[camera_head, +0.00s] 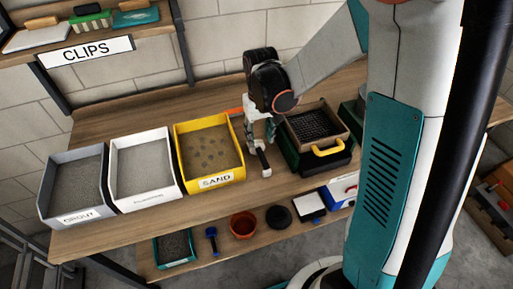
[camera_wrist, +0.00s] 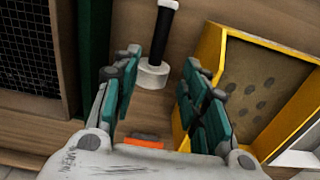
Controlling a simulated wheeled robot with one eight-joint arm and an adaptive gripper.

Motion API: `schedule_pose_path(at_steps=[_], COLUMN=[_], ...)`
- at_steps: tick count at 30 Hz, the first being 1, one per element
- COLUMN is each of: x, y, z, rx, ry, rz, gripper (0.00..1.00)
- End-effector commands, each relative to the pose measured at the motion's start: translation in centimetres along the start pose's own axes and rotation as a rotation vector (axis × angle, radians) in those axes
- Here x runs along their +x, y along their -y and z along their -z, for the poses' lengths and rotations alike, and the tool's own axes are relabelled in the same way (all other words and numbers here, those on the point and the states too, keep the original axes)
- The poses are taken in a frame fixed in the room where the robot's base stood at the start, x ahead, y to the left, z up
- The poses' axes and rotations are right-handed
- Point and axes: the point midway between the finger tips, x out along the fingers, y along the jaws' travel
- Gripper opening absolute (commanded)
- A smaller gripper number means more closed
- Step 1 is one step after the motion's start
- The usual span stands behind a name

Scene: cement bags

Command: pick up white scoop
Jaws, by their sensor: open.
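The white scoop (camera_wrist: 152,74) lies on the wooden bench, with a white end and a black handle pointing away in the wrist view. In the head view it shows just below my gripper (camera_head: 260,132), between the yellow sand bin and a dark green box. In the wrist view my gripper (camera_wrist: 159,67) is open, with one finger on each side of the scoop's white end. There is nothing held between the fingers. I cannot tell the height gap between fingertips and scoop.
The yellow sand bin (camera_head: 209,150) stands close on one side, and the dark box with a yellow handle (camera_head: 327,151) on the other. White (camera_head: 143,170) and grey (camera_head: 73,185) bins stand farther left. An orange item (camera_wrist: 143,141) lies near my gripper. A lower shelf holds small things.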

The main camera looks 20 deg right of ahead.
Motion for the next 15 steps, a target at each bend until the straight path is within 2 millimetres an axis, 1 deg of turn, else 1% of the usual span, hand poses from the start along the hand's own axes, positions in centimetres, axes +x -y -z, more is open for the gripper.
schedule_pose_path(at_steps=[1,6,9,15], x=[1.3,3.9,4.7,5.6], y=[0.0,0.0,0.0,-0.1], z=[0.1,0.0,0.0,0.0], rx=[0.0,0.0,0.0,0.0], ry=[0.0,-0.001,-0.001,-0.001], rz=[0.0,0.0,0.0,0.0], gripper=[0.4,0.4,0.4,0.4])
